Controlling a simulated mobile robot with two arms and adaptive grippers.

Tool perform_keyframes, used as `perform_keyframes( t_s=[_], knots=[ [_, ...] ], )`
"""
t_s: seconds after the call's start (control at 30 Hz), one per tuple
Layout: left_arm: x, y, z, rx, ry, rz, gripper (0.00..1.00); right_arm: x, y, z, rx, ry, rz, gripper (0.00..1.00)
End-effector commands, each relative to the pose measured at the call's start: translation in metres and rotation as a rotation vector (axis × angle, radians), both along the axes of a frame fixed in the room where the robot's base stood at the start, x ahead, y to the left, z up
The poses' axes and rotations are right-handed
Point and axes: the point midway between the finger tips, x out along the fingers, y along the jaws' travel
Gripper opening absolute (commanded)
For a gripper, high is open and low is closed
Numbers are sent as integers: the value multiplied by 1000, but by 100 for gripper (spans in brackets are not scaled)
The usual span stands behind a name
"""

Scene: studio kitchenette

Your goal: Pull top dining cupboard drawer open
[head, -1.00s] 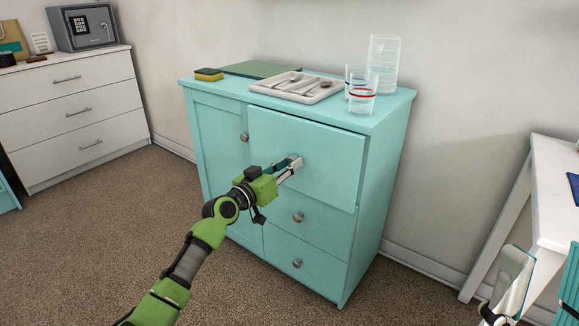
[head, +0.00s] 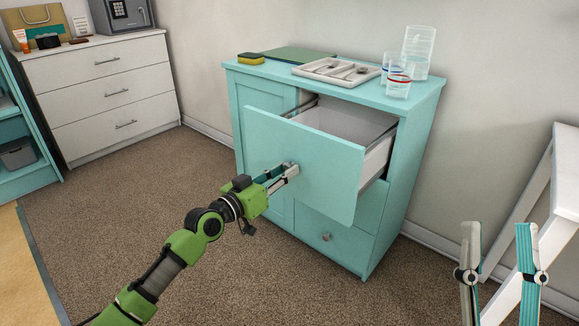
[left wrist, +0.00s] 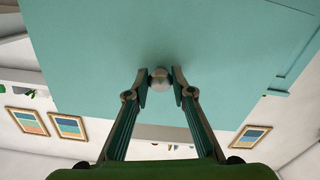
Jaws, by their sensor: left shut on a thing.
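The turquoise dining cupboard (head: 408,160) stands against the wall. Its top drawer (head: 318,165) is pulled well out, and its pale, empty-looking inside (head: 345,120) shows. My left gripper (head: 287,171) is shut on the top drawer's knob, which the fingers largely hide in the head view. In the left wrist view the round knob (left wrist: 160,80) sits between the two fingertips, against the turquoise drawer front (left wrist: 100,60). My right gripper (head: 498,232) is at the lower right of the head view, its fingers apart and empty, away from the cupboard.
On the cupboard top are a cutlery tray (head: 318,75), a green board (head: 300,54), a sponge (head: 251,58) and clear glasses (head: 398,86). A white chest of drawers (head: 100,90) stands at left, a white table (head: 560,190) at right. Carpet before the cupboard is free.

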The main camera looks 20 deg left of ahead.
Motion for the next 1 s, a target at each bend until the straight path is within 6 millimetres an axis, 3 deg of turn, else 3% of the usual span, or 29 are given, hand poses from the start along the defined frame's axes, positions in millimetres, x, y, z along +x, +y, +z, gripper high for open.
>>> perform_keyframes(
  t_s=[0.47,0.5,0.57,1.0],
  knots=[
    [-3,1,1,-1,-2,0,0,3,0,-3,-6,18,-2,40],
    [-3,1,1,-1,-2,0,28,3,0,-3,-6,18,-2,40],
    [-3,1,1,-1,-2,0,40,3,0,-3,-6,18,-2,40],
    [-9,4,-1,0,0,1,40,2,1,-3,-5,16,0,40]
  ],
)
